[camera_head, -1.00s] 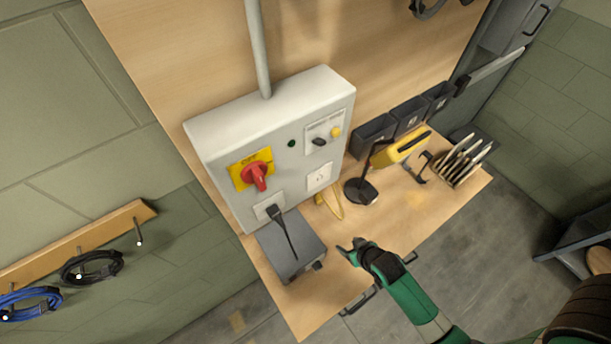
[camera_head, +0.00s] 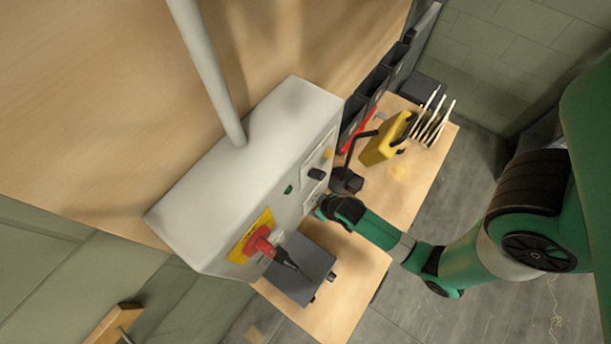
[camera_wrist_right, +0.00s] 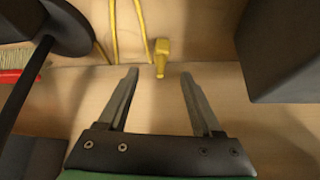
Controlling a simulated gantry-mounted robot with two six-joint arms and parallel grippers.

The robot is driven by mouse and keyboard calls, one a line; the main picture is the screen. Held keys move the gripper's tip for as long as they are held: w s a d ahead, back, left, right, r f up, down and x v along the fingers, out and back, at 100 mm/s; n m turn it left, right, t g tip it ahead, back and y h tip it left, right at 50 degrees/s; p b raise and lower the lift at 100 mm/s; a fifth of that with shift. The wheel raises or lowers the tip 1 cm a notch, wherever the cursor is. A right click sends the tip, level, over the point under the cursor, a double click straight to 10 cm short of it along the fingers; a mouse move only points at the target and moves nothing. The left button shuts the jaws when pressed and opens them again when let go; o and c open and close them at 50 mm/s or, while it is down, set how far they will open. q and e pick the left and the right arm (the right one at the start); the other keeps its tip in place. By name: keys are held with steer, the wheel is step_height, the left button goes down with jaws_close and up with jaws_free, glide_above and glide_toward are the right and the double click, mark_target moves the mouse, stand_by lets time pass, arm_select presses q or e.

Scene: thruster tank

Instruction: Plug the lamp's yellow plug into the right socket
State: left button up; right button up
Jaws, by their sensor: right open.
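The yellow plug (camera_wrist_right: 161,58) lies on the bench in the right wrist view, just beyond and between the fingertips of my right gripper (camera_wrist_right: 160,74). The gripper is open and empty. Its yellow cord (camera_wrist_right: 140,25) runs up out of that view. In the head view my right gripper (camera_head: 327,207) is low in front of the white panel box (camera_head: 300,170) and hides the plug. The right socket (camera_head: 309,204) is mostly hidden beside it. The black lamp (camera_head: 346,180) stands on the bench just behind; its dark base (camera_wrist_right: 65,22) shows in the wrist view. My left gripper is not seen.
A black plug (camera_head: 284,258) sits in the left socket beside a red rotary switch (camera_head: 260,240). A grey box (camera_head: 305,268) is on the bench left of my gripper; a grey block (camera_wrist_right: 285,50) fills the wrist view's right. A yellow device (camera_head: 385,140) stands farther back.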

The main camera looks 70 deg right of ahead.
steer(key=shift+w+d+f, duration=0.1)
steer(key=shift+f, duration=0.05)
steer(key=b+x, duration=0.2)
steer(key=x, duration=0.4)
stand_by(0.3)
jaws_close()
